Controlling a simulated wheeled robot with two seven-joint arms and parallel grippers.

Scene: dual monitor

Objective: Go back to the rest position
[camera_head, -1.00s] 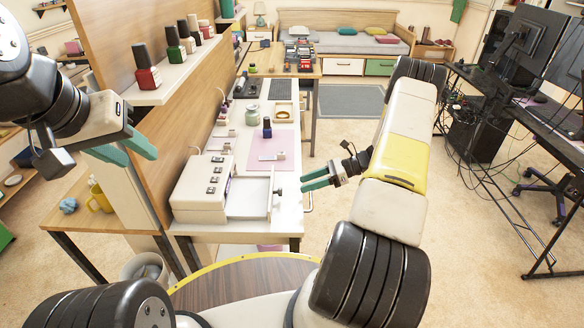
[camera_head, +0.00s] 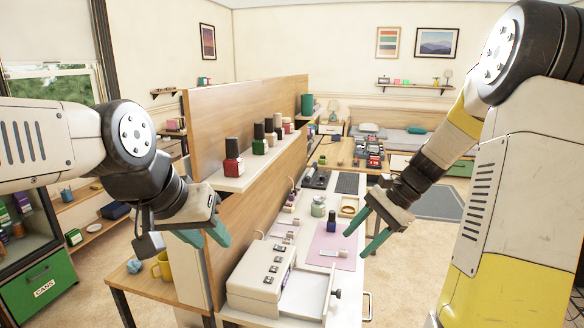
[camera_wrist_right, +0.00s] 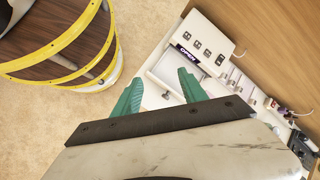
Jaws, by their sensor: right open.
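My left gripper (camera_head: 205,237) hangs at the left with its teal fingers apart and nothing between them, in front of the wooden divider. My right gripper (camera_head: 366,237) is raised above the right edge of the white desk, its teal fingers spread and empty. In the right wrist view the right gripper (camera_wrist_right: 160,92) also shows open, with desk and floor visible between its fingers. A white box with buttons (camera_head: 262,279) stands on the desk, and an open white drawer (camera_head: 304,295) with a dark knob is at its right. Both grippers are clear of these.
Several nail polish bottles stand on the divider shelf (camera_head: 236,182). A dark blue bottle (camera_head: 332,221) and a pink mat (camera_head: 345,248) are on the desk. A yellow mug (camera_head: 161,268) is on the side table at left. The carpet (camera_head: 405,258) right of the desk is clear.

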